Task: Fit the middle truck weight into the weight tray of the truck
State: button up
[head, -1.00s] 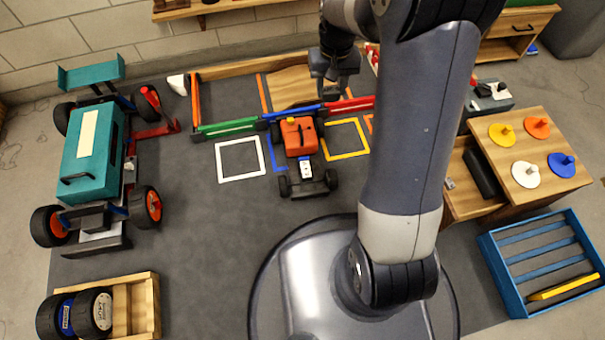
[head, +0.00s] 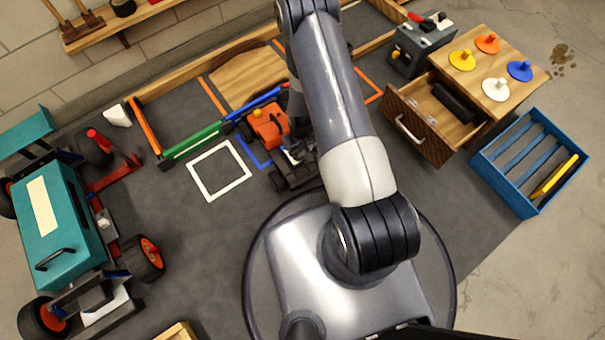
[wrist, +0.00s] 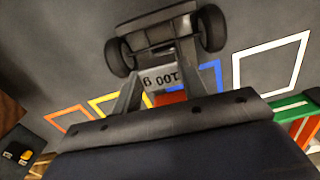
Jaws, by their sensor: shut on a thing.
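The truck (head: 268,130) has an orange body and dark wheels, and it sits on the grey floor mat. In the wrist view its wheeled end (wrist: 165,35) is at the top, with a patch of orange body behind my gripper. The weight tray is not clearly visible. In the head view my arm hides much of the gripper and part of the truck.
A larger teal vehicle (head: 75,218) stands at left. Green (head: 193,141) and blue barriers stand close by the truck. An open drawer (head: 421,125) juts out at right, with a blue crate (head: 492,163) beyond it. Bare mat lies left of my base.

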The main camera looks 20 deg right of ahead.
jog(key=b, duration=0.3)
send_over(303, 174)
notch_tip(303, 174, down, 8)
jog(key=shift+f+b, duration=0.8)
jog(key=shift+f, duration=1.15)
jog(key=shift+f, duration=0.1)
jog(key=shift+f, duration=0.15)
jog(key=o, duration=1)
notch_tip(303, 174, up, 12)
jog(key=p, duration=0.5)
jog(key=shift+r, duration=0.25)
